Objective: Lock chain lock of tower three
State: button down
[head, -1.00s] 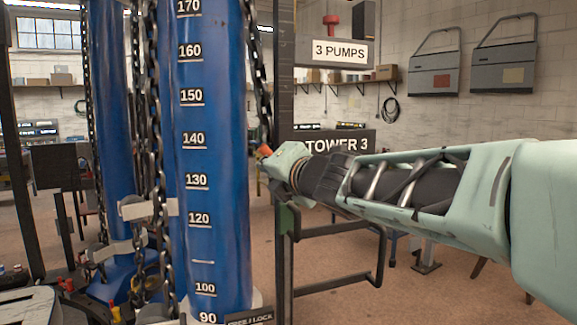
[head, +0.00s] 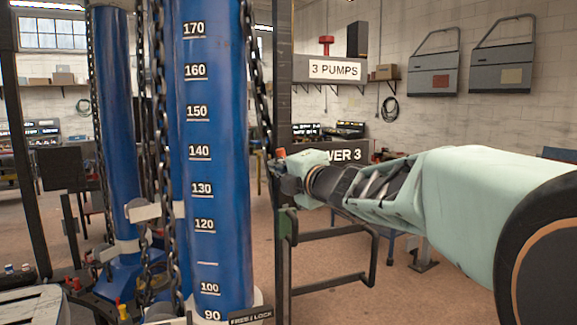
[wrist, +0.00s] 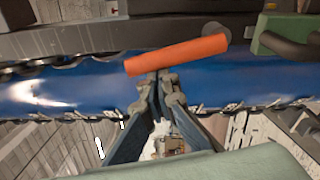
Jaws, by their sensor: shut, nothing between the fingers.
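The blue tower column (head: 205,120) with a printed number scale stands left of centre in the head view. A dark chain (head: 257,80) hangs along its right side. A "TOWER 3" sign (head: 346,155) is partly hidden behind my arm. A small orange handle (head: 281,152) shows at the end of my arm, and it is an orange bar in the wrist view (wrist: 177,54). My gripper (wrist: 160,76) is shut and empty, its fingertips at the orange bar's lower edge; I cannot tell whether they touch. A "FREE / LOCK" plate (head: 250,317) shows at the column's foot.
A dark upright post (head: 284,80) stands right of the column, with a green-and-black bar frame (head: 335,235) beside it. Another blue column (head: 117,130) and more chains stand at the left.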

jog(key=shift+w+d+r+m+p, duration=0.25)
jog(key=shift+d+m, duration=0.2)
jog(key=shift+m, duration=0.25)
jog(key=shift+w+d+r+m+p, duration=0.1)
jog(key=shift+w+d+m+p, duration=0.1)
jog(key=shift+d+m, duration=0.4)
jog(key=shift+a, duration=0.1)
